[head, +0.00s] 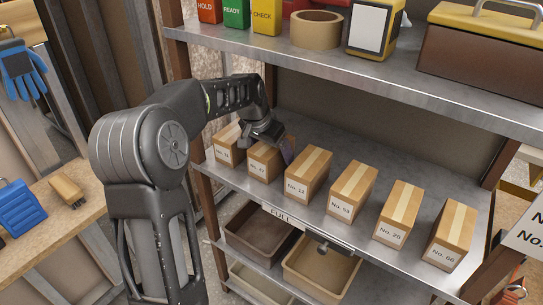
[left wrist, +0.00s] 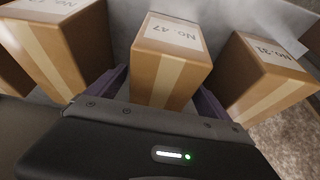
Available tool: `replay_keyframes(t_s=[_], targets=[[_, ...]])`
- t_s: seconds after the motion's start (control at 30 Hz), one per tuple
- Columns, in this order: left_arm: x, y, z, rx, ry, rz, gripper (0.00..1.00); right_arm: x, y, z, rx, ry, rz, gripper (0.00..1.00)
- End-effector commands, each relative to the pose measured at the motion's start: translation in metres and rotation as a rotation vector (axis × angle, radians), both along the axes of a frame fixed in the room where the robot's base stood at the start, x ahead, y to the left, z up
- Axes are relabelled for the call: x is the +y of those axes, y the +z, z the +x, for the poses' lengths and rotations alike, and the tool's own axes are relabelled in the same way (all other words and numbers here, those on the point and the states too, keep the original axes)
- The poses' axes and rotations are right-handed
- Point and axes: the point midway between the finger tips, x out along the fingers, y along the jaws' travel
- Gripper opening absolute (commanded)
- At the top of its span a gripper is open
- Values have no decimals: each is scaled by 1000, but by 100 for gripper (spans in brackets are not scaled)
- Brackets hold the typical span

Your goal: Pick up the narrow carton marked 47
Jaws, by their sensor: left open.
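The narrow carton marked No. 47 (head: 260,166) stands upright on the middle shelf, second from the left in a row of cartons. My left gripper (head: 272,143) is over it, coming from the left and above, and hides part of its top. In the left wrist view the No. 47 carton (left wrist: 170,65) lies between two purple fingers, one on each side. The fingers are open, with small gaps to the carton visible. My right gripper is not in view.
The No. 31 carton (head: 226,144) and No. 12 carton (head: 308,175) stand close on either side. Further cartons, such as No. 53 (head: 352,192), continue rightward. An upper shelf (head: 340,66) overhangs the row. Bins (head: 322,270) sit below, near a FULL label.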

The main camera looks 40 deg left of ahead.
Motion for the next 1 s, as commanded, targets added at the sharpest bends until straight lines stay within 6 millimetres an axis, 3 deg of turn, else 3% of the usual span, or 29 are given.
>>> replay_keyframes(t_s=[0.6, 1.0], targets=[[0, -5, 0, 0, 0, 0, 91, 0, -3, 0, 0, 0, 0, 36], [0, -4, 0, 0, 0, 0, 58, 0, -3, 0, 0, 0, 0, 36]])
